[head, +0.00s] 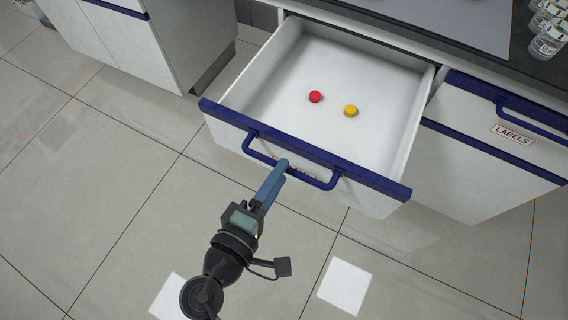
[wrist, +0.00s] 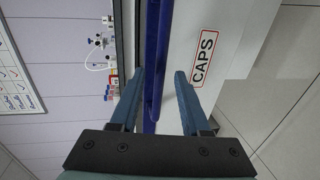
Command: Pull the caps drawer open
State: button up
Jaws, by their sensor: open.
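The caps drawer (head: 385,80) stands pulled out from the cabinet in the head view, showing its white inside. A red cap (head: 315,97) and a yellow cap (head: 351,111) lie apart on its floor. The front has a blue top edge and a blue handle (head: 318,182). My gripper (head: 284,164) is at the handle and partly hides the label behind it. In the wrist view, the CAPS label (wrist: 204,57) is readable to the right. There my gripper (wrist: 159,74) is open, its fingers on either side of a blue bar; I cannot tell whether they touch it.
A LABELS drawer (head: 512,135) with its own blue handle is shut at the right. Several clear bottles (head: 550,38) stand on the dark counter at the upper right. Another white cabinet (head: 130,45) is at the upper left. The tiled floor (head: 110,170) left of the drawer is clear.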

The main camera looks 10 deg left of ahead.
jog(key=v, duration=0.9)
jog(key=shift+s, duration=0.35)
jog(key=shift+a, duration=0.15)
